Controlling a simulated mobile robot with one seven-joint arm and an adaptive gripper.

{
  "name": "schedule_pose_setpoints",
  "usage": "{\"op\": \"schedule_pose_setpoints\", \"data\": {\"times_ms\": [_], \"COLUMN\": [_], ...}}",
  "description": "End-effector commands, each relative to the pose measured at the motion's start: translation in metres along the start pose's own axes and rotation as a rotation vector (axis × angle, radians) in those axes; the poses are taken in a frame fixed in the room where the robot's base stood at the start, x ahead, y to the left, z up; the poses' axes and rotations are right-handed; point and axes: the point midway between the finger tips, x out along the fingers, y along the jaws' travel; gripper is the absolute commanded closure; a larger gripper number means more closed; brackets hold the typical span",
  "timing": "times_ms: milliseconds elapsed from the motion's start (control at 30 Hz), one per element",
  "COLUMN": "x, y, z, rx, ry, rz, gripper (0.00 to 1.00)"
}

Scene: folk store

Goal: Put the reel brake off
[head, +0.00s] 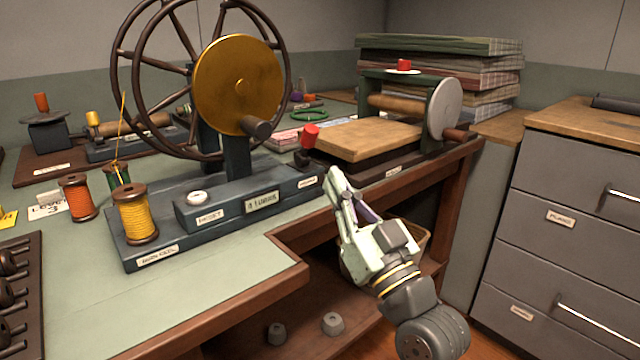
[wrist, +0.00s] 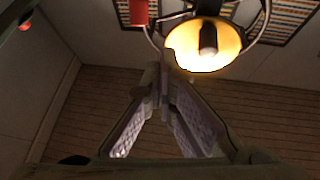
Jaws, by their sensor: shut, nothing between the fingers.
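The reel device has a dark spoked wheel (head: 135,70) and a brass disc (head: 238,88) with a dark crank knob (head: 256,127), above a blue-grey base (head: 215,212). A red-tipped lever (head: 310,136) stands at the base's right end and appears to be the reel brake. My gripper (head: 335,180) is shut and empty, just right of and below the lever, apart from it in the head view.
Yellow (head: 136,215) and orange (head: 77,198) thread spools stand left of and on the base. A press with a wooden bed (head: 362,138) and grey wheel (head: 445,108) is behind my gripper. Grey drawers (head: 570,225) stand at right. The table's front edge is beside my arm.

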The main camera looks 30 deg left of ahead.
Motion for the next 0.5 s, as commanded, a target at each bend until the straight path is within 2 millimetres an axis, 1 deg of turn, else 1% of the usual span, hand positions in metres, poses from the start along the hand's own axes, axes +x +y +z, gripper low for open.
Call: {"op": "schedule_pose_setpoints", "data": {"times_ms": [33, 100, 200, 267, 367, 500], "x": [-0.020, -0.032, -0.036, -0.030, -0.015, 0.015], "y": [0.014, 0.023, 0.027, 0.027, 0.026, 0.026], "z": [0.017, 0.024, 0.027, 0.026, 0.024, 0.025], "rx": [0.009, 0.021, 0.029, 0.031, 0.032, 0.033], "ry": [-0.034, -0.065, -0.084, -0.086, -0.085, -0.086], "rz": [0.012, 0.013, 0.009, 0.007, 0.007, 0.005], "gripper": [1.00, 1.00, 1.00, 1.00, 1.00, 1.00]}}
